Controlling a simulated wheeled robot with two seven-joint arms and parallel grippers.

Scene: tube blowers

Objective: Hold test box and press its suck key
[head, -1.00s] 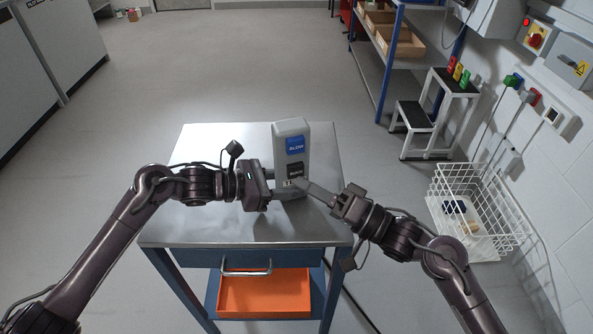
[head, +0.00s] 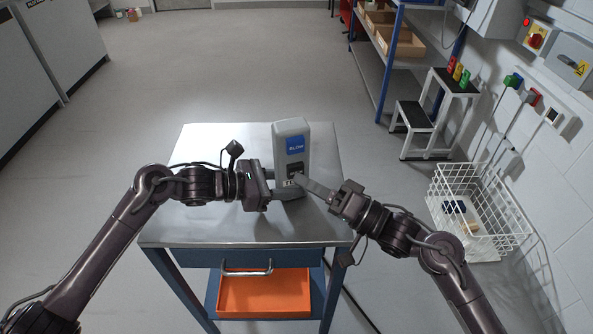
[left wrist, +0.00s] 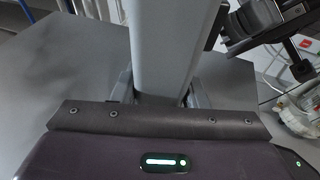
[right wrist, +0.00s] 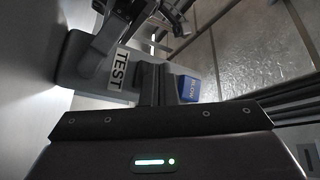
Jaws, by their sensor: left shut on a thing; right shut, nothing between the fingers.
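The test box (head: 292,129) is a tall grey box standing upright on the steel table. Its front has a blue BLOW key (head: 295,144) and, below it, a dark key (head: 294,167) whose word I cannot read now. My left gripper (head: 278,186) is shut on the box's lower part; in the left wrist view its fingers flank the box (left wrist: 165,45). My right gripper (head: 301,179) is shut and empty, its tip over the lower part of the dark key; I cannot tell whether it touches. The right wrist view shows the TEST label (right wrist: 120,68) beside the closed fingers (right wrist: 150,85).
The steel table top (head: 215,145) is otherwise clear. An orange tray (head: 264,294) sits on the shelf below. A white wire basket (head: 478,212) and a step stool (head: 437,110) stand on the floor at the right.

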